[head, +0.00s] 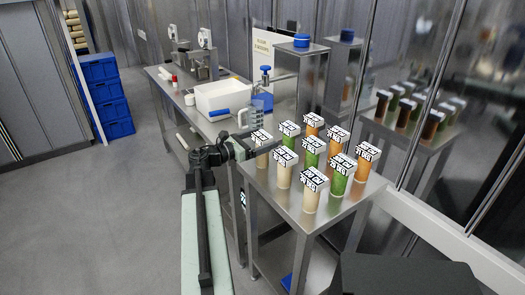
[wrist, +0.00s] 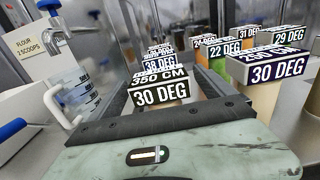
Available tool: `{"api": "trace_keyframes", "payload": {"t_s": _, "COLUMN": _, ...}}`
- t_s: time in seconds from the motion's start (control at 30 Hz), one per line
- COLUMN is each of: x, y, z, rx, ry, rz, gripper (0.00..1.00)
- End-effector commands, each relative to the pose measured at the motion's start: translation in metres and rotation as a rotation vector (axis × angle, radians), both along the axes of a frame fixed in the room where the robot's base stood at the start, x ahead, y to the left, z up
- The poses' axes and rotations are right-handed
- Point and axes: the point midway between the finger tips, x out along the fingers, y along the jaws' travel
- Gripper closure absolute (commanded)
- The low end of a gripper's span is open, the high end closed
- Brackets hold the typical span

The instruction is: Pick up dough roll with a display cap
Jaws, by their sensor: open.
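Several upright dough rolls, cream, green and orange, stand in rows on a steel table (head: 323,213), each with a black-and-white display cap. My gripper (head: 247,147) is open at the table's far left corner, beside the leftmost cream roll (head: 262,158). In the wrist view, my gripper (wrist: 163,78) has its fingers on either side of a cap (wrist: 160,92) reading "350 CM, 30 DEG".
Green (head: 341,184) and orange (head: 364,169) rolls stand farther right. A clear measuring jug (head: 257,108) and a white bin (head: 222,98) stand on the bench behind. A glass wall reflects the rolls at right. Blue crates (head: 104,98) are stacked at left; the floor there is clear.

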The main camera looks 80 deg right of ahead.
Motion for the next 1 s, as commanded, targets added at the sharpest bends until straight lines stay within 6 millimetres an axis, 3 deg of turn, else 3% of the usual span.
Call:
{"api": "trace_keyframes", "payload": {"t_s": 0.2, "x": -0.002, "y": -0.002, "z": -0.001, "rx": 0.0, "ry": 0.0, "rz": 0.0, "gripper": 0.07}}
{"api": "trace_keyframes", "payload": {"t_s": 0.53, "x": -0.003, "y": -0.002, "z": -0.001, "rx": 0.0, "ry": 0.0, "rz": 0.0, "gripper": 0.99}}
{"api": "trace_keyframes", "payload": {"t_s": 0.83, "x": -0.003, "y": -0.002, "z": 0.003, "rx": 0.0, "ry": 0.0, "rz": 0.0, "gripper": 1.0}}
{"api": "trace_keyframes", "payload": {"t_s": 1.0, "x": -0.003, "y": -0.002, "z": 0.022, "rx": 0.0, "ry": 0.0, "rz": -0.001, "gripper": 1.0}}
